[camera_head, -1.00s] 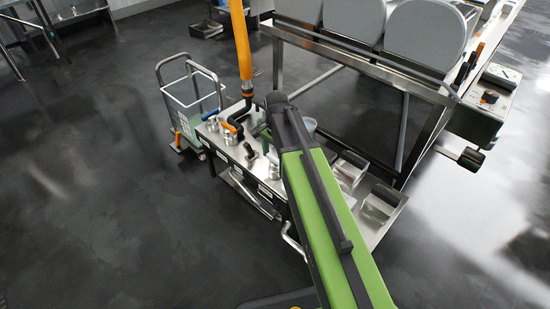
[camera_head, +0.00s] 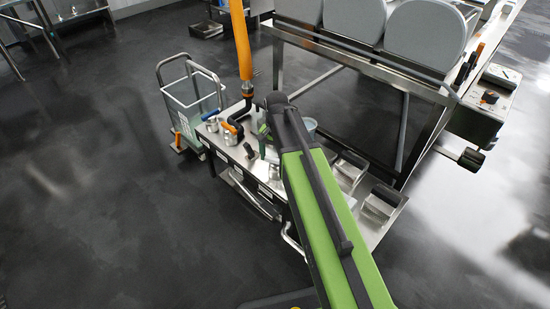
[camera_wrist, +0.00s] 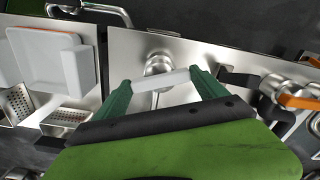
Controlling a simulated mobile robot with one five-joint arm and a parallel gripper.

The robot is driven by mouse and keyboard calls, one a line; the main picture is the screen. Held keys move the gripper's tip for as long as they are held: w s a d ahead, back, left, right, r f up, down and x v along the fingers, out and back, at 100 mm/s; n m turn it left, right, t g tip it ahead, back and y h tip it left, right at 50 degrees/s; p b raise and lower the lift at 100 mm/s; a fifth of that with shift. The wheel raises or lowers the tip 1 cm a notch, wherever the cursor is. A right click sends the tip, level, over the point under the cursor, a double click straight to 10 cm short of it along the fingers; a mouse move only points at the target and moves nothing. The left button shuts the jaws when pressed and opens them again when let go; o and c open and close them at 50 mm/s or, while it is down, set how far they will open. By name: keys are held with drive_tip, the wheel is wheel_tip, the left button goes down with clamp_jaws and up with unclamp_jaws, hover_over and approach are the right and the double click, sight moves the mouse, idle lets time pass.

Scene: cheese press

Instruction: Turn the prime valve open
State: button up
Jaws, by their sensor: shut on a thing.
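In the wrist view my gripper (camera_wrist: 163,84) has its two green fingers at the ends of a pale straight bar handle (camera_wrist: 160,82). The bar lies across a round metal valve fitting (camera_wrist: 158,62) on the steel deck (camera_wrist: 125,45), and my gripper is shut on it. No label shows that names this valve as the prime valve. In the head view my gripper (camera_head: 263,143) is at the steel cart's deck, and my arm hides part of it. To its left are a black handle (camera_head: 249,151) and an orange handle (camera_head: 229,126).
The wrist view shows an orange-handled metal fitting (camera_wrist: 300,101) at right and a pale box with an orange top (camera_wrist: 65,62) at left. Metal trays (camera_head: 380,204) lie right of my arm.

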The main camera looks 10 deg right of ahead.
sight(276, 160)
drive_tip(key=n, duration=0.7)
drive_tip(key=shift+d, duration=0.2)
drive_tip(key=n, duration=0.4)
drive_tip(key=shift+a+n, duration=0.1)
drive_tip(key=shift+n, duration=1)
drive_tip(key=shift+a+n, duration=0.1)
drive_tip(key=shift+n, duration=0.2)
drive_tip(key=o, duration=1.3)
wheel_tip(276, 160, up, 17)
drive_tip(key=p, duration=1.7)
drive_tip(key=shift+r, duration=0.2)
